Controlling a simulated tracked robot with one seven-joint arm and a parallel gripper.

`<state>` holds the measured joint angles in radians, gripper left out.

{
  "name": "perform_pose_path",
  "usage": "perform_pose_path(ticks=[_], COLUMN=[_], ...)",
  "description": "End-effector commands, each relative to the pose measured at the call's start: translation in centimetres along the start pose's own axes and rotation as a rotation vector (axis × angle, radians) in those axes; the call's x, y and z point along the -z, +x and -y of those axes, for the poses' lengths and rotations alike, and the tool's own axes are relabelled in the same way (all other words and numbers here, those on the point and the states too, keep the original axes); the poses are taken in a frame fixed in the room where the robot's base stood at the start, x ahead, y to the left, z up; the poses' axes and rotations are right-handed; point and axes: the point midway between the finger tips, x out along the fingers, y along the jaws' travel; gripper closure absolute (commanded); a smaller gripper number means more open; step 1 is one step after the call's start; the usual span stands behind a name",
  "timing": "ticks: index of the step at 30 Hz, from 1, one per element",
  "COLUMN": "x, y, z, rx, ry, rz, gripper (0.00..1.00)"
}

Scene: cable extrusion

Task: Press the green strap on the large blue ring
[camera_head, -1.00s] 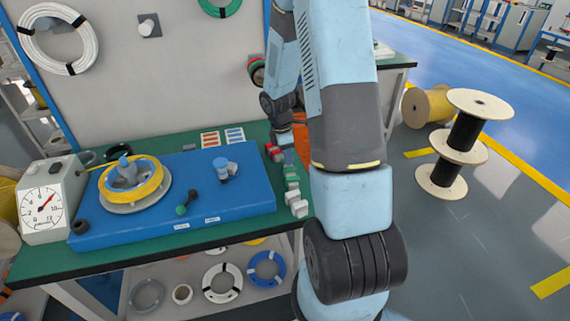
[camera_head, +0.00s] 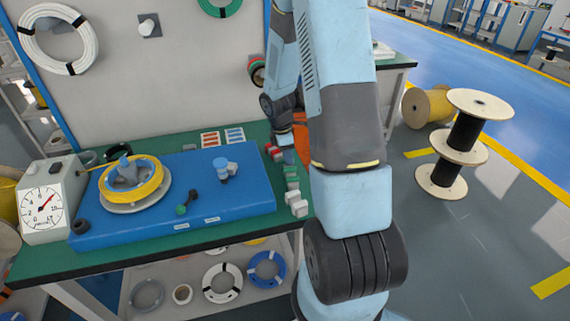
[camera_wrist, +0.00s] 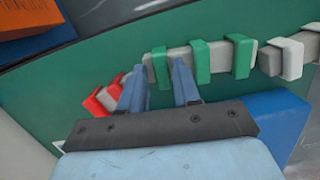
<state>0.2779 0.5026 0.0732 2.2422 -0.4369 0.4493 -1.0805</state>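Green straps hang in a row over a grey rail in the wrist view; the leftmost green strap (camera_wrist: 160,66) lies between my fingertips as pictured. My gripper (camera_wrist: 160,72) is open, its two blue fingers apart on either side of that strap. I cannot tell whether they touch it. In the head view, my gripper (camera_head: 287,155) is small and partly hidden at the strap row, where a green strap (camera_head: 291,184) shows. The large blue ring (camera_head: 282,270) appears to be the blue coil on the shelf under the bench, with white bands on it.
Red straps (camera_wrist: 95,105) lie left of my fingers and a white strap (camera_wrist: 292,57) to the right. A blue board (camera_head: 240,205) with a yellow coil (camera_head: 150,187) fills much of the green bench. An orange box (camera_wrist: 25,17) is at the wrist view's upper left.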

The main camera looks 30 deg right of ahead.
Motion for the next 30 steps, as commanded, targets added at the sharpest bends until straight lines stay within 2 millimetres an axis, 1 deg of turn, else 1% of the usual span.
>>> perform_pose_path(ticks=[1,9,14,30], x=[0.0,0.0,-0.1,-0.6], y=[0.0,0.0,-0.3,-3.8], z=[0.0,0.0,0.0,-0.1], rx=[0.0,0.0,-0.001,-0.002], ry=[0.0,0.0,0.001,0.002], rz=[0.0,0.0,0.0,-0.001], gripper=[0.74,0.99,0.99,0.99])
